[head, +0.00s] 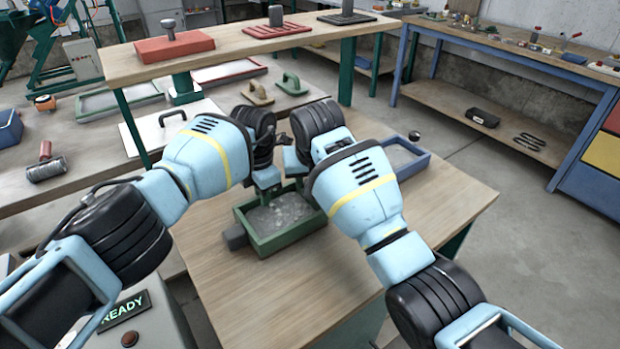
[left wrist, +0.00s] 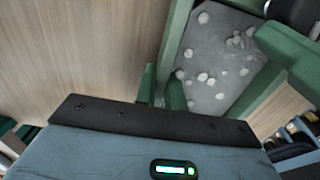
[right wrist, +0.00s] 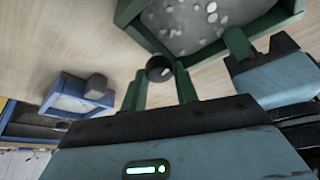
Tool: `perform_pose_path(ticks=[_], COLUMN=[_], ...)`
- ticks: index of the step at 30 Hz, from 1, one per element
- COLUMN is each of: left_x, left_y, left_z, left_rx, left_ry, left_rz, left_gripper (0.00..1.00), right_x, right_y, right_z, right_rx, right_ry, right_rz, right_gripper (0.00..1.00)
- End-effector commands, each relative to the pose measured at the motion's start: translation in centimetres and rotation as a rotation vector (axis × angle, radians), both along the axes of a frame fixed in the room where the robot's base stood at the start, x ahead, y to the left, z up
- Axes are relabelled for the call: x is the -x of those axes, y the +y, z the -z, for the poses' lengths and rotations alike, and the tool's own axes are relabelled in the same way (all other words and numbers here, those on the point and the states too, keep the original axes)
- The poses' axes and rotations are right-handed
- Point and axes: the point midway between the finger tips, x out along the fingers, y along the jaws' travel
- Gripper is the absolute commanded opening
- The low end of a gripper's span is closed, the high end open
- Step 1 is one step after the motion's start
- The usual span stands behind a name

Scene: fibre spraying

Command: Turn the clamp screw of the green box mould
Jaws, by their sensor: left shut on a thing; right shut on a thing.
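The green box mould (head: 252,238) stands on the wooden table, filled with grey speckled material. My left gripper (head: 268,184) is at its far rim. In the left wrist view my left gripper's fingers (left wrist: 162,90) are closed on the green wall of the mould (left wrist: 181,45). The clamp screw's round black knob (right wrist: 160,68) sits just outside the mould (right wrist: 130,12) in the right wrist view. My right gripper (right wrist: 161,88) is shut on this knob, one finger on each side. In the head view my right arm hides the knob and fingertips.
A blue box mould (head: 418,172) with grey contents stands close behind my right gripper. A raised wooden shelf (head: 240,45) crosses the back with a red plate (head: 175,48).

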Motion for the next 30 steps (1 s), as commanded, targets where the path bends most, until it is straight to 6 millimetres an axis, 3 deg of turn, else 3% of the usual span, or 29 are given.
perform_pose_path(ticks=[7,8,12,23,30], left_x=[0.0,0.0,0.0,0.0,0.0], left_y=[0.0,0.0,0.0,0.0,0.0], left_z=[-0.1,-0.1,-0.1,-0.1,-0.1], left_rx=[0.001,0.001,0.001,0.001,0.001], left_ry=[-0.003,-0.003,-0.002,-0.002,-0.002], left_rz=[-0.001,-0.001,-0.001,-0.001,-0.001], left_gripper=[0.0,0.0,0.0,0.0,0.0], right_x=[0.0,0.0,0.0,0.1,1.3], right_y=[0.1,0.1,0.1,0.0,-0.1], right_z=[-0.1,-0.1,-0.1,-0.4,-3.6], right_rx=[-0.001,-0.001,0.0,0.0,-0.003], right_ry=[-0.001,-0.001,-0.001,-0.002,-0.005], right_rz=[-0.001,-0.003,-0.002,-0.002,-0.003], right_gripper=[0.07,0.32,0.5,0.52,0.52])
